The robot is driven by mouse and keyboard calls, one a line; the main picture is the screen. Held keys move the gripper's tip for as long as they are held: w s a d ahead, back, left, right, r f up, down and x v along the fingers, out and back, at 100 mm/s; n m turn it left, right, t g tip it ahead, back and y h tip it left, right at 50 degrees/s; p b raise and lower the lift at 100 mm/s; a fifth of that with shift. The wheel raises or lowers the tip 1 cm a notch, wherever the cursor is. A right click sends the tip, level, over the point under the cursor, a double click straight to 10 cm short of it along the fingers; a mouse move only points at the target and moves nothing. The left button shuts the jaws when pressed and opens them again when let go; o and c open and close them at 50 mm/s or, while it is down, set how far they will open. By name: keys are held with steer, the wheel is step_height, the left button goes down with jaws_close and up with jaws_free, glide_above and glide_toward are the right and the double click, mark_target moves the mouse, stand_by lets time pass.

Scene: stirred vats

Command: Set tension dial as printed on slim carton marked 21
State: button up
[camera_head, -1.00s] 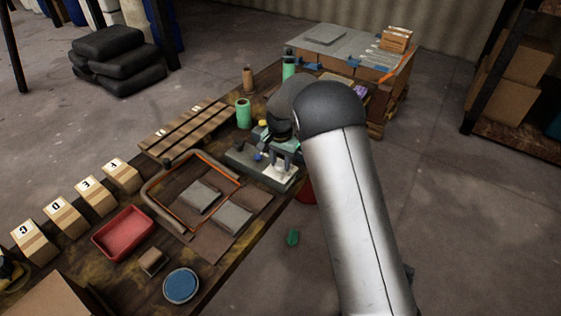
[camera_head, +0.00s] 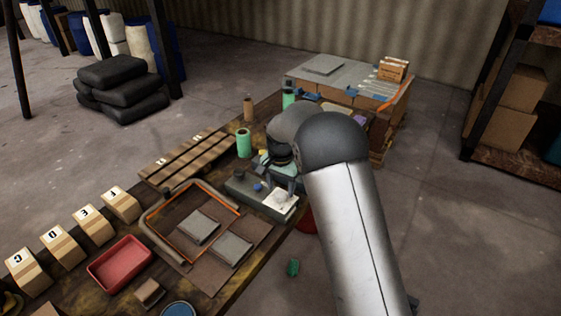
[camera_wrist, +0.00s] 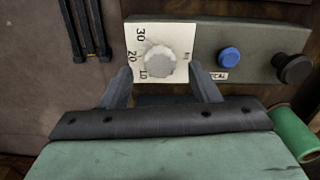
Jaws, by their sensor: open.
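The tension dial (camera_wrist: 158,64) is a pale round knob on a white plate marked 10, 20 and 30, on a grey-green box (camera_wrist: 262,38). Which mark the knob points to cannot be made out. My gripper (camera_wrist: 160,72) is open, its two fingers on either side of the knob in the wrist view, with gaps showing; contact cannot be told. In the head view the white plate (camera_head: 282,201) shows at the box's near end, by my gripper (camera_head: 279,188). I cannot pick out a slim carton marked 21.
The box also bears a blue button (camera_wrist: 229,57) and a black knob (camera_wrist: 292,68). A green roll (camera_wrist: 293,134) lies close to my gripper. Lettered cartons (camera_head: 68,248), a red tray (camera_head: 120,264) and an orange-edged frame (camera_head: 163,205) stand on the bench.

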mark_target(280, 194)
step_height(280, 194, up, 15)
steer(key=shift+r, duration=0.1)
stand_by(0.4)
